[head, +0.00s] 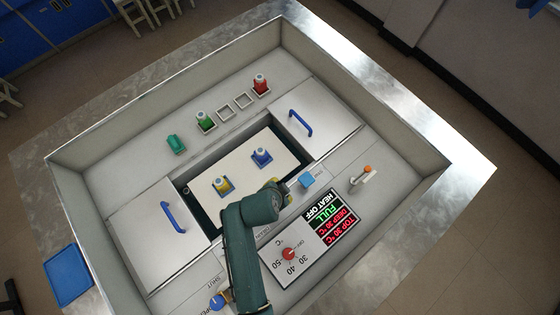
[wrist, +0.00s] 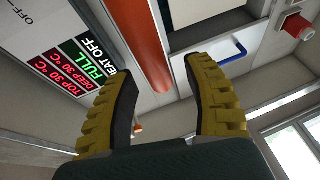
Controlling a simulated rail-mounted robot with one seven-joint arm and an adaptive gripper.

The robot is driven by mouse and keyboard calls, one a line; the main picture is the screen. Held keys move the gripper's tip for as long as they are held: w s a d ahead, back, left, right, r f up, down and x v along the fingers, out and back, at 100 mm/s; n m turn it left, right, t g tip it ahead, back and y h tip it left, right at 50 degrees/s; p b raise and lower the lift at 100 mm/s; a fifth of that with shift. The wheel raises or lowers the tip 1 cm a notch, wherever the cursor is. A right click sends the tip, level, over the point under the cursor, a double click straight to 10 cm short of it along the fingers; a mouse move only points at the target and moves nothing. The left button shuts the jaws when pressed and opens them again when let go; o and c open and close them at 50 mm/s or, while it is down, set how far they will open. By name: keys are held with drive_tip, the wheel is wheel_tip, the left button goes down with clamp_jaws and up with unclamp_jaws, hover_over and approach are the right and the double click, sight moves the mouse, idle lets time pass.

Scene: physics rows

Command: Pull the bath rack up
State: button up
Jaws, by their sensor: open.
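The bath rack (head: 242,170) is a pale plate in the dark rectangular bath opening. It carries a yellow-based flask (head: 223,186) and a blue-based flask (head: 262,156). My gripper (head: 283,190) is at the bath's near right edge. In the wrist view my gripper (wrist: 157,75) is open, its yellow fingers apart. An orange-red bar (wrist: 150,45) appears between and beyond the fingers; I cannot tell whether they touch it or whether it belongs to the rack. My arm hides part of the rack's near edge in the head view.
Blue-handled lids (head: 155,225) (head: 325,110) lie on both sides of the bath. A control panel (head: 310,235) with a lit display and red knob is near my arm, beside an orange-tipped lever (head: 363,174). Green (head: 206,121) and red (head: 261,85) bottles stand behind.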

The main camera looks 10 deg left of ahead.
drive_tip(key=v, duration=1.2)
